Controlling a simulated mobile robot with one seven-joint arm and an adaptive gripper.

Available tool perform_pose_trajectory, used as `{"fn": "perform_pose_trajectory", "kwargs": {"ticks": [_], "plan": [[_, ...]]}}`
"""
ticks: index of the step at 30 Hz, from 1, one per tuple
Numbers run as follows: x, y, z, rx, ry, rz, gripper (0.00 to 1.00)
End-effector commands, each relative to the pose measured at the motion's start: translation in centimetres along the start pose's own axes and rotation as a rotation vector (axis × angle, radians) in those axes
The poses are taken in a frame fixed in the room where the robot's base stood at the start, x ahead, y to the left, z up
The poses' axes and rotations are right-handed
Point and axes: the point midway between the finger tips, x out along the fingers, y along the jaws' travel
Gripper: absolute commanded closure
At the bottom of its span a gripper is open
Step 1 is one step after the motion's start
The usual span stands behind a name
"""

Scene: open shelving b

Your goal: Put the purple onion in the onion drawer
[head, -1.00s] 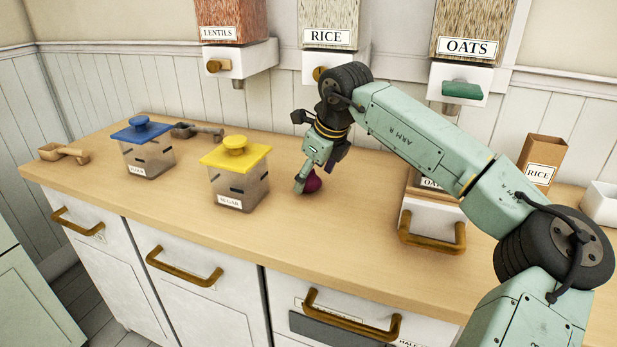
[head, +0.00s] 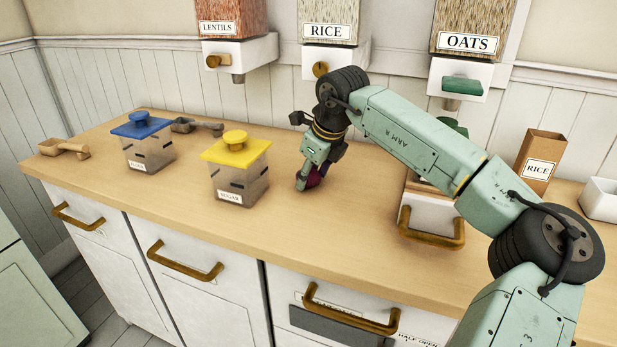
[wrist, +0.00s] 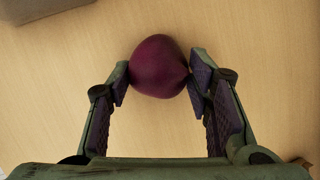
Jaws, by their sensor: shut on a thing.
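The purple onion (wrist: 159,66) is round and dark purple. It sits between my two fingertips in the wrist view, with a pad against each side. In the head view the onion (head: 314,177) is at the worktop, partly hidden by my gripper (head: 307,178). In the wrist view my gripper (wrist: 159,72) is shut on the onion. Whether the onion touches the wood or is just above it, I cannot tell. Drawer fronts with brass handles show below the worktop; one handle (head: 350,310) is at the lower middle. I see no label that reads onion.
A yellow-lidded sugar canister (head: 234,184) and a blue-lidded canister (head: 148,158) stand to the left. Dispensers hang behind. The worktop's front middle is clear.

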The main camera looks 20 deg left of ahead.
Motion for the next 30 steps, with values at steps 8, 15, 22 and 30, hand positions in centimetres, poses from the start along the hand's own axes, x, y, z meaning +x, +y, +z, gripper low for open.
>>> {"fn": "perform_pose_trajectory", "kwargs": {"ticks": [8, 15, 22, 30], "plan": [[0.0, 0.0, 0.0, 0.0, 0.0, 0.0, 0.88], [-0.1, 0.0, 0.1, 0.0, 0.0, -0.001, 0.89], [-1.5, -0.2, 0.7, -0.001, -0.001, -0.002, 0.89], [-3.9, 2.1, 0.5, -0.004, 0.001, -0.003, 0.9]]}}
